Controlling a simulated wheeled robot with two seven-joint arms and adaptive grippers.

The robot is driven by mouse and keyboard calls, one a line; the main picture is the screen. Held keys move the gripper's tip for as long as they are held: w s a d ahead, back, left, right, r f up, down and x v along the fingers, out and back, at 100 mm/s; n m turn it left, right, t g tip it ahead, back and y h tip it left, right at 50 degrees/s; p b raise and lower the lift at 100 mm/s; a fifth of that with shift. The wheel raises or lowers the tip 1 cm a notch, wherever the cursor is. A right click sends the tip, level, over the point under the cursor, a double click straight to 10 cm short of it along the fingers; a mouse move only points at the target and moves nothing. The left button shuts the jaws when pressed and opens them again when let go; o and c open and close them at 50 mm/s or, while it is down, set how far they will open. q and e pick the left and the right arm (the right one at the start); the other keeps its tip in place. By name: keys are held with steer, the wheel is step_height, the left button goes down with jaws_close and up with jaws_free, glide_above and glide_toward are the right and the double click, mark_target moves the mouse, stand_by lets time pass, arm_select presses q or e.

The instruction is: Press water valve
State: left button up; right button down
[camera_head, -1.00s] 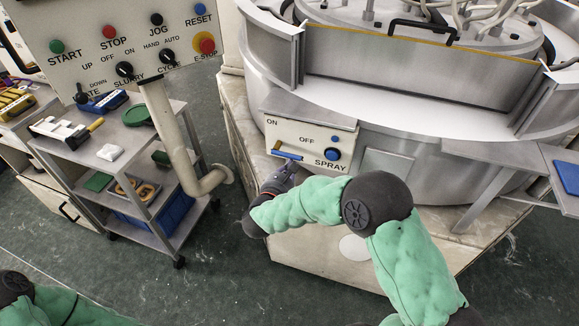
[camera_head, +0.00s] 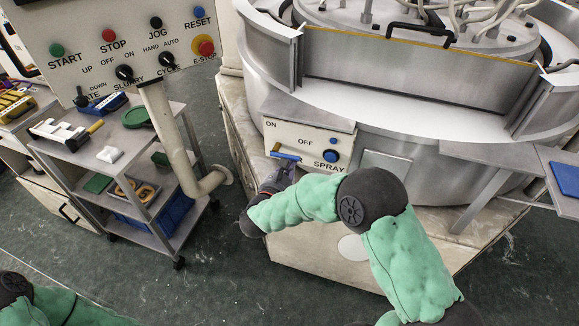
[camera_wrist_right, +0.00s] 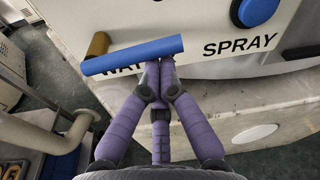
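The water valve is a blue lever handle (camera_wrist_right: 134,55) on a brass stem (camera_wrist_right: 97,44), low on the white spray panel (camera_head: 310,146). In the head view the blue handle (camera_head: 285,156) lies nearly level at the panel's lower left. My right gripper (camera_wrist_right: 158,66) has its purple fingers drawn together, with the tips at the handle's lower edge, in front of the panel. The tips look very near the handle; I cannot tell whether they touch. Nothing shows between the fingers. The handle covers part of the "WATER" lettering. My left gripper is out of view; only part of my left arm shows at lower left.
The panel also carries a blue spray knob (camera_head: 331,156) and a small blue button (camera_head: 333,140). A control box (camera_head: 130,45) with an emergency stop hangs at upper left. A grey cart (camera_head: 120,150) with tools stands left. The round lapping machine (camera_head: 400,110) rises behind the panel.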

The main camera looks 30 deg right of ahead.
mark_target(288, 156)
step_height(288, 156, up, 2)
steer(key=shift+n, duration=0.8)
steer(key=r+n, duration=0.1)
steer(key=r+n+p, duration=0.1)
steer(key=n, duration=0.1)
steer(key=shift+w+a+h, duration=0.15)
steer(key=shift+w+h, duration=0.05)
steer(key=shift+h, duration=0.2)
steer(key=r+n, duration=0.1)
steer(key=n, duration=0.1)
steer(key=w+a+r+n+p, duration=0.1)
steer(key=n, duration=0.1)
steer(key=w+a+r+n+h+p, duration=0.1)
steer(key=n, duration=0.2)
steer(key=shift+w, duration=0.15)
steer(key=shift+w+g, duration=0.1)
steer(key=shift+g, duration=0.2)
